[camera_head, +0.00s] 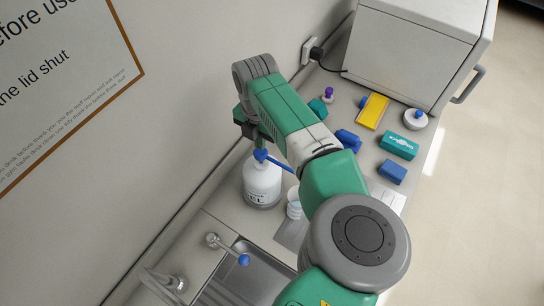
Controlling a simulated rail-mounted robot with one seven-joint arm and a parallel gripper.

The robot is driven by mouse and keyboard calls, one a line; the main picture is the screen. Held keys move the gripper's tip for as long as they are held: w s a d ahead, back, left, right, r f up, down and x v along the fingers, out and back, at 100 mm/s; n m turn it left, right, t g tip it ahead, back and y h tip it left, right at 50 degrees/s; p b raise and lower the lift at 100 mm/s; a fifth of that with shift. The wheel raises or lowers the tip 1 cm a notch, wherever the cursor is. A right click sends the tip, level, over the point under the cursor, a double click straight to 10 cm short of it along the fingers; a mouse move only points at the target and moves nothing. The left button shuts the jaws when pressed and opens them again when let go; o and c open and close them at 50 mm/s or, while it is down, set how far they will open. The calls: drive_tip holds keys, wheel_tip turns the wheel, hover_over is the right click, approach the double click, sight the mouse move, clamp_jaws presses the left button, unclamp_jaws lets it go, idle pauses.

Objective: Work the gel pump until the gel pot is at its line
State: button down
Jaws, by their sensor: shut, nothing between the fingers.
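The gel pump is a white bottle (262,184) with dark lettering that ends in "EL". It stands on the counter near the wall, with a blue pump head (261,156) and a blue spout pointing right. My gripper (250,137) is shut and empty, just above the pump head; I cannot tell whether it touches it. A small whitish pot (294,208) stands to the right of the bottle, near the spout's end and partly behind my arm. Its line and the gel level inside cannot be made out.
A sink (240,278) with a blue-knobbed tap lies at the front. Behind my arm are a yellow block (372,111), a teal box (399,145), blue blocks (392,172) and a blue-knobbed white item (415,119). A large white cabinet (410,50) closes off the back.

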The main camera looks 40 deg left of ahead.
drive_tip(key=shift+f+b, duration=0.9)
drive_tip(key=shift+f, duration=0.95)
drive_tip(key=shift+r, duration=0.1)
wheel_tip(320, 180, up, 5)
drive_tip(key=p, duration=0.4)
idle(0.6)
wheel_tip(320, 180, up, 8)
drive_tip(key=b, duration=0.1)
idle(0.4)
